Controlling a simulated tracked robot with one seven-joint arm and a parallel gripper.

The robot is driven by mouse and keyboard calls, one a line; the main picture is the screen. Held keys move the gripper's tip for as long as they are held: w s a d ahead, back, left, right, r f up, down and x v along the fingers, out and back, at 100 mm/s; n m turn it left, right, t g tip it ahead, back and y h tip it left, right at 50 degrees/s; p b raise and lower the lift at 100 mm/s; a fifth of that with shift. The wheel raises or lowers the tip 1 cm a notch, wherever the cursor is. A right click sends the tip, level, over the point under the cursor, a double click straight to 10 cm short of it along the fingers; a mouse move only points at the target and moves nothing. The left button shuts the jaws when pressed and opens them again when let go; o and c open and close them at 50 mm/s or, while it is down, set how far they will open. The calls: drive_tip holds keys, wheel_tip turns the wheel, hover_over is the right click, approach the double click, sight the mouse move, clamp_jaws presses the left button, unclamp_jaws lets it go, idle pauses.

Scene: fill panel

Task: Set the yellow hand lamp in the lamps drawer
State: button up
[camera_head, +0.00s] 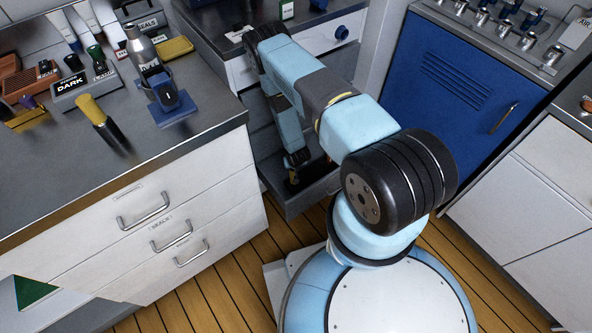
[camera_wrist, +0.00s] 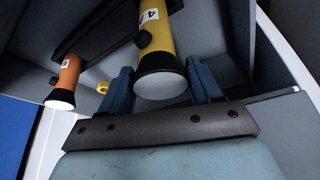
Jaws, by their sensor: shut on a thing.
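The yellow hand lamp (camera_wrist: 160,60), with a pale lens and a label reading 4, is between the two blue fingers of my gripper (camera_wrist: 163,88) in the wrist view. My gripper is shut on it. In the head view my gripper (camera_head: 293,178) points down into an open grey drawer (camera_head: 300,207) below the counter; the arm hides part of it, and the lamp is hardly seen there. An orange hand lamp (camera_wrist: 67,80) with a pale lens lies to the left of the yellow one in the wrist view. I cannot tell whether the yellow lamp touches the drawer floor.
The left counter (camera_head: 190,135) holds a yellow-and-black item (camera_head: 98,118), a box marked DARK (camera_head: 82,88), a blue stand (camera_head: 172,108) and other goods. White closed drawers (camera_head: 150,215) are below. A blue cabinet (camera_head: 440,85) stands at right. Wooden floor shows between.

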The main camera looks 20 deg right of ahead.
drive_tip(key=shift+f, duration=2.1)
drive_tip(key=o, duration=1.7)
drive_tip(key=shift+c, duration=0.2)
drive_tip(key=v, duration=1.2)
drive_tip(key=shift+s, duration=0.1)
